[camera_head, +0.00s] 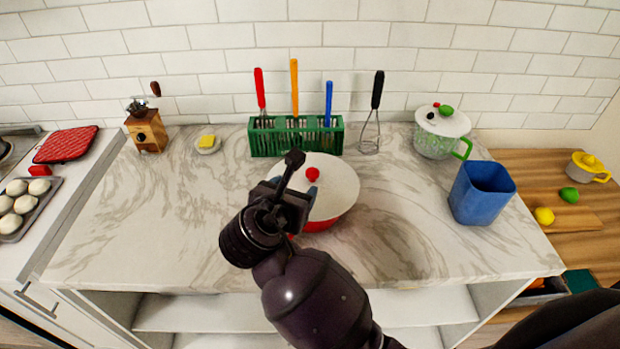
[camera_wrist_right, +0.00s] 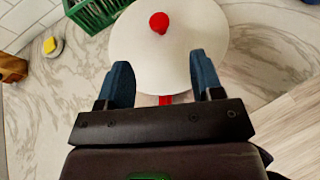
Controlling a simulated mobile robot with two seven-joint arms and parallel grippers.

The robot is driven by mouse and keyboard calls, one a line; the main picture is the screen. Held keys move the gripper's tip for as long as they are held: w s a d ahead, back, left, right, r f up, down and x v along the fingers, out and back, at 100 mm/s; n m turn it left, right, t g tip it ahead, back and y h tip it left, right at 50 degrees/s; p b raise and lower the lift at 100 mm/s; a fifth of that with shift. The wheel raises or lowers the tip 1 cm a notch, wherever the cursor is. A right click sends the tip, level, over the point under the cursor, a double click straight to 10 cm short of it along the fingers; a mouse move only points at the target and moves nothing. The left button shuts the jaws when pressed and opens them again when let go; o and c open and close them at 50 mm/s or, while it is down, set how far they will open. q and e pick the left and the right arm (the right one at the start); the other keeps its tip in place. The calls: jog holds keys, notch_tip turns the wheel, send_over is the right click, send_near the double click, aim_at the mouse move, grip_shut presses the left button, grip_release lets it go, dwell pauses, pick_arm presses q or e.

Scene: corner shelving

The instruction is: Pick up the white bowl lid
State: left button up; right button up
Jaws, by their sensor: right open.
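The white bowl lid (camera_head: 335,183) is a round disc with a red knob (camera_head: 312,174). It sits on a red bowl (camera_head: 322,225) in the middle of the marble counter. In the right wrist view the lid (camera_wrist_right: 188,60) fills the upper middle, its knob (camera_wrist_right: 159,22) beyond the fingertips. My right gripper (camera_head: 294,185) is over the left part of the lid and hides some of it. In the wrist view its two blue fingers (camera_wrist_right: 160,75) are apart with nothing held between them. My left gripper is not in view.
A green rack (camera_head: 296,138) with upright utensils stands behind the bowl. A green pot with a white lid (camera_head: 440,122) and a blue container (camera_head: 481,194) stand right. A wooden grinder (camera_head: 146,132) and small yellow-topped dish (camera_head: 208,144) are left. The counter's left front is clear.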

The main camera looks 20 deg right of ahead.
aim_at(313, 170)
jog(key=shift+n, duration=0.4)
jog(key=x, duration=1.1)
jog(key=shift+a+f+p, duration=0.1)
jog(key=shift+a+p, duration=0.1)
jog(key=shift+p, duration=0.1)
jog(key=shift+c, duration=0.3)
jog(key=c, duration=0.9)
